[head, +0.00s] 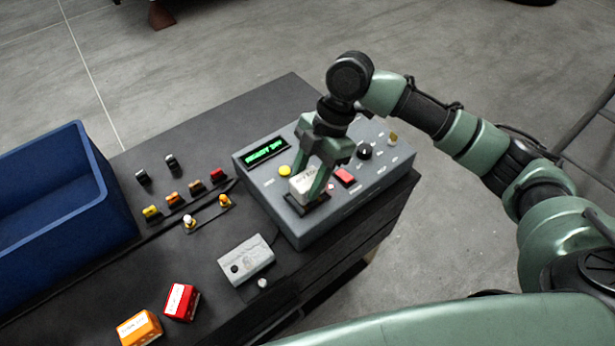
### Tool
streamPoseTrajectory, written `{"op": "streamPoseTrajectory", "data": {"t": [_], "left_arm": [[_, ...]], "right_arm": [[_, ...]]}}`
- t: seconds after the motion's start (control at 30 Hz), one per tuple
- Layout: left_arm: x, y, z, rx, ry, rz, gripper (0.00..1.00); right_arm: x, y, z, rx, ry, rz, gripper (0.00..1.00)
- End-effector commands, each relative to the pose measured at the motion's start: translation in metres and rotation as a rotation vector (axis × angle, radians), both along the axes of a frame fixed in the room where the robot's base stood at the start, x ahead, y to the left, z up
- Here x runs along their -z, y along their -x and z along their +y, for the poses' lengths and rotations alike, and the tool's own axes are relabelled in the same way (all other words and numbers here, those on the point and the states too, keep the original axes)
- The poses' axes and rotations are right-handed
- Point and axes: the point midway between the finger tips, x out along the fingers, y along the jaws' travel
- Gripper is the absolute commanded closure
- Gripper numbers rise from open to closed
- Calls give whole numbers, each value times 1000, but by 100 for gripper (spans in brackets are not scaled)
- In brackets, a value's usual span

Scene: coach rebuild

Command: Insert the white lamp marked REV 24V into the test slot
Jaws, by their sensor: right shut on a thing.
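A white lamp (302,186) with small print on it is at the test slot (319,208), a dark rectangular opening on top of the grey tester box (284,212). My right gripper (313,189) points down and is shut on the lamp, with fingers on both sides of it. The lamp's lower end is at the slot's dark rim. I cannot tell how deep it sits, and its marking is too small to read. My left gripper is not in view.
A blue bin (108,166), a red lamp (181,302), an orange lamp (139,328) and a grey box (246,259) are on the dark bench.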

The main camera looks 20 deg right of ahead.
Motion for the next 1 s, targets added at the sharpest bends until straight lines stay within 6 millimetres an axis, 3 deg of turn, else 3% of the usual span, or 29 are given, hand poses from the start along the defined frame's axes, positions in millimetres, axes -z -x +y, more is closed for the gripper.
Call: {"op": "streamPoseTrajectory", "data": {"t": [1.0], "left_arm": [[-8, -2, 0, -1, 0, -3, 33]], "right_arm": [[1, 0, 0, 1, -8, 3, 100]]}}
